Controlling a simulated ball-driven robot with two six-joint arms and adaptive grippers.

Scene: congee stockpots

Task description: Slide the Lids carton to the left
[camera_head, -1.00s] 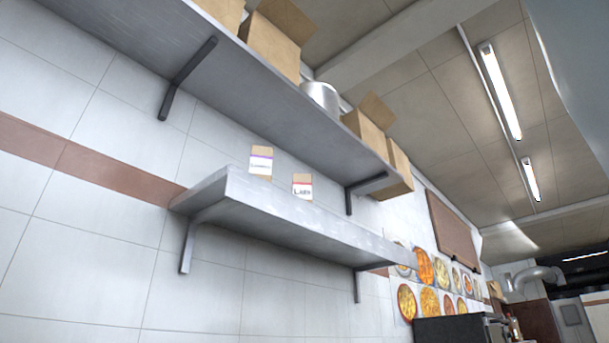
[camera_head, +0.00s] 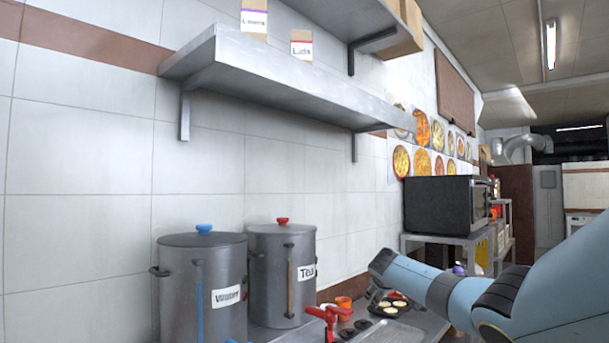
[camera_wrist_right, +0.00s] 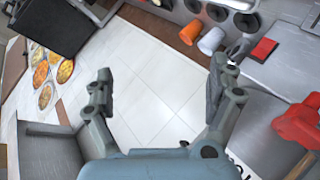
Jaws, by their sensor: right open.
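The Lids carton (camera_head: 301,46) stands on the lower wall shelf (camera_head: 262,78) in the head view. It is a small brown box with a white label and a red stripe. The similar Liners carton (camera_head: 254,19) stands to its left with a gap between, its top cut off by the frame edge. My right gripper (camera_head: 376,293) is well below the shelf, over the counter, partly hidden by its own wrist. In the right wrist view its two fingers (camera_wrist_right: 158,88) are spread, with nothing between them but wall tiles behind. My left gripper does not show.
Two steel stockpots, labelled Water (camera_head: 203,285) and Tea (camera_head: 282,272), stand below the shelf. A black microwave-like oven (camera_head: 445,204) is to the right.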

